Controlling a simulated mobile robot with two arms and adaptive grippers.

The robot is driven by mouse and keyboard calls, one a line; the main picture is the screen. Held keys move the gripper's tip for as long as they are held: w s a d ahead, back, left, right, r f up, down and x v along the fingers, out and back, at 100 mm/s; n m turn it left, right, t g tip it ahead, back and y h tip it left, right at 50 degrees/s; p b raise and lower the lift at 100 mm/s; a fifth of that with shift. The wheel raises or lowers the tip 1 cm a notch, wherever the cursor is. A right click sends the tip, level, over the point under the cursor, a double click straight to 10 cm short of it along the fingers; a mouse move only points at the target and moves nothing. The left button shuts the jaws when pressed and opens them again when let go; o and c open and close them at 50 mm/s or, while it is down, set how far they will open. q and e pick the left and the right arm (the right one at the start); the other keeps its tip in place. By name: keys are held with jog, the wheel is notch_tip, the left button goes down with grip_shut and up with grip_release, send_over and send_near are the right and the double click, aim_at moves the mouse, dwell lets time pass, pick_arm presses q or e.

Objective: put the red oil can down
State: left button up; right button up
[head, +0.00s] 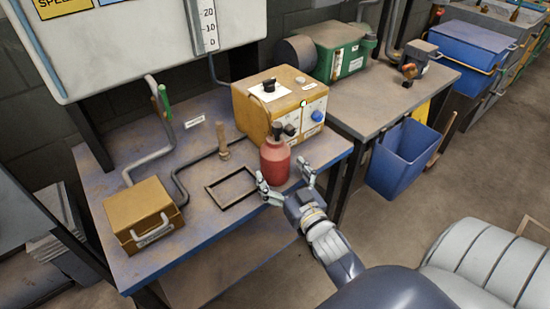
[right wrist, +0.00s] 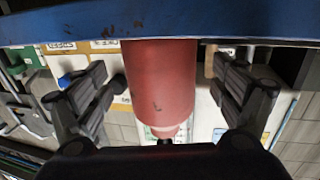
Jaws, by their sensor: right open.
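The red oil can (head: 275,161) with a dark top stands upright on the blue-edged bench (head: 215,220), in front of the yellow box. It is just right of a black square outline (head: 230,187), not inside it. My right gripper (head: 285,181) is open at the bench's front edge, one finger on each side of the can's near side. In the right wrist view, which is upside down, the can (right wrist: 158,85) shows between the two fingers (right wrist: 160,78), with a gap on both sides. My left gripper is not in view.
A yellow control box (head: 262,108) stands behind the can. A small yellow case (head: 143,215) is at the bench's left, and a wooden-topped peg (head: 222,140) stands behind the outline. A second table (head: 385,100) and a blue bin (head: 398,160) are to the right.

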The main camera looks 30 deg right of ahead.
jog(key=w, duration=0.3)
jog(key=shift+w+d, duration=0.2)
jog(key=shift+d, duration=0.05)
